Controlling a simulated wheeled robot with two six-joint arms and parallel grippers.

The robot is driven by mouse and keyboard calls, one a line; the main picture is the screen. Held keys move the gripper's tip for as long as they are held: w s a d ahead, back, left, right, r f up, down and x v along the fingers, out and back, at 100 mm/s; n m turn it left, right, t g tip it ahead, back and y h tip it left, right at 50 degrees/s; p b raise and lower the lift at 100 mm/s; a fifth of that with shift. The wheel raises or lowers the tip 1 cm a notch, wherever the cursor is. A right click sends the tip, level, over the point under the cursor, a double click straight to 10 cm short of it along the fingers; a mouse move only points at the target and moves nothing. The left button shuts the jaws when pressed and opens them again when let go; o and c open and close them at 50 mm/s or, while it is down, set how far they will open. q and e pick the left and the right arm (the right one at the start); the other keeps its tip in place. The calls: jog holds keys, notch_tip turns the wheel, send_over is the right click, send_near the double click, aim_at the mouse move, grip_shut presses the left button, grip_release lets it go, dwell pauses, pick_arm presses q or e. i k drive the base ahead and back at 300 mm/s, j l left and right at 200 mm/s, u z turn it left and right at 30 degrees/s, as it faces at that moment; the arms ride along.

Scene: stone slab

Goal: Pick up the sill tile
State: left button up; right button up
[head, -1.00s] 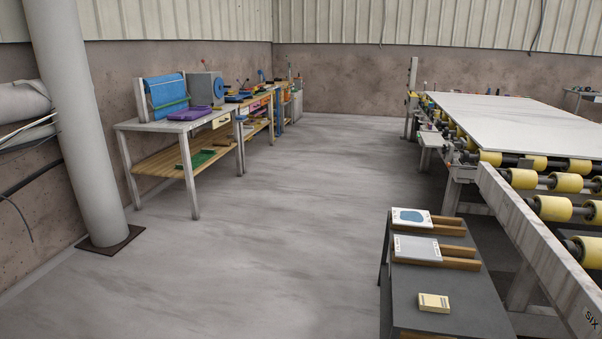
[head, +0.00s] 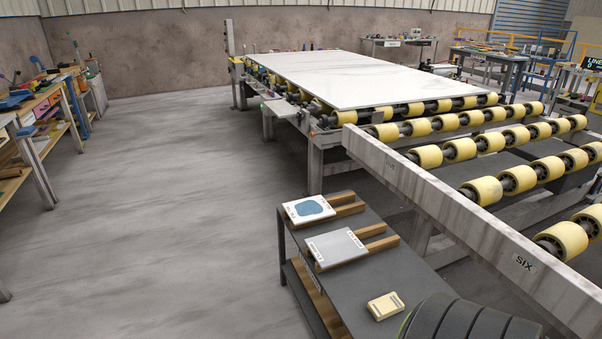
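Two flat pieces lie on wooden bearers on a dark grey bench at the lower middle of the head view. One is a white tile with a blue patch (head: 308,209). Nearer is a plain grey tile with a pale marked edge (head: 337,248). I cannot tell for certain which of them is the sill tile. Each tile covers the left part of its pair of bearers, whose right ends stick out bare. Neither of my grippers is in view.
A cream block (head: 385,306) and dark rounded discs (head: 465,325) are at the near end of the bench (head: 350,290). A roller line with yellow rollers (head: 485,190) carries a large white slab (head: 350,75) to the right. The floor (head: 170,200) left of the bench is clear.

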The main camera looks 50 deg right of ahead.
aim_at(314, 208)
jog(key=i+z, duration=0.25)
jog(key=z, duration=0.15)
jog(key=i+j+z, duration=0.1)
jog(key=i+z, duration=0.2)
jog(key=z, duration=0.15)
jog(key=i+j+z, duration=0.2)
jog(key=z, duration=0.2)
jog(key=i+j+z, duration=0.25)
jog(key=z, duration=0.2)
